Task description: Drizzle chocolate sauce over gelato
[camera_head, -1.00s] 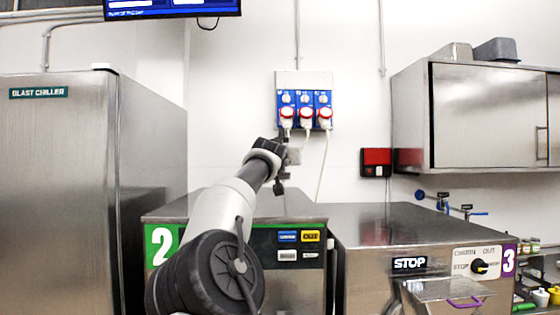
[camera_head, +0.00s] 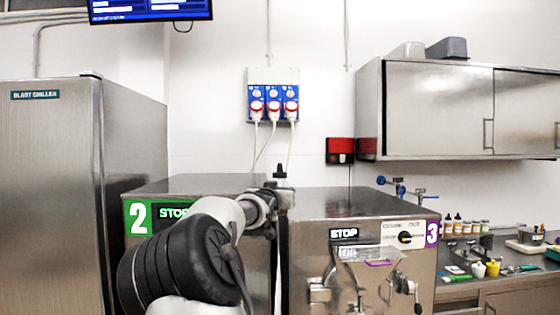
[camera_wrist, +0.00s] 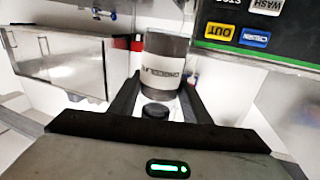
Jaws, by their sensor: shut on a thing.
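My gripper (camera_wrist: 162,78) is shut on a chocolate bottle (camera_wrist: 165,62). The bottle is grey-brown with a pale band lettered "CHOCOLATE", upside down in the wrist view. One black finger lies on each side of it. In the head view my gripper (camera_head: 270,196) is small, between freezers 2 and 3 in the picture, partly hidden by my arm. A dark tip stands above it there; I cannot tell the bottle's exact tilt. No gelato is recognisable in either view.
Batch freezer 2 (camera_head: 138,219) and batch freezer 3 (camera_head: 340,205) stand ahead. A blast chiller (camera_head: 50,190) is at left. A steel wall cabinet (camera_head: 435,110) hangs at right. The counter (camera_head: 515,283) at lower right holds small bottles (camera_head: 458,224), cups and tools.

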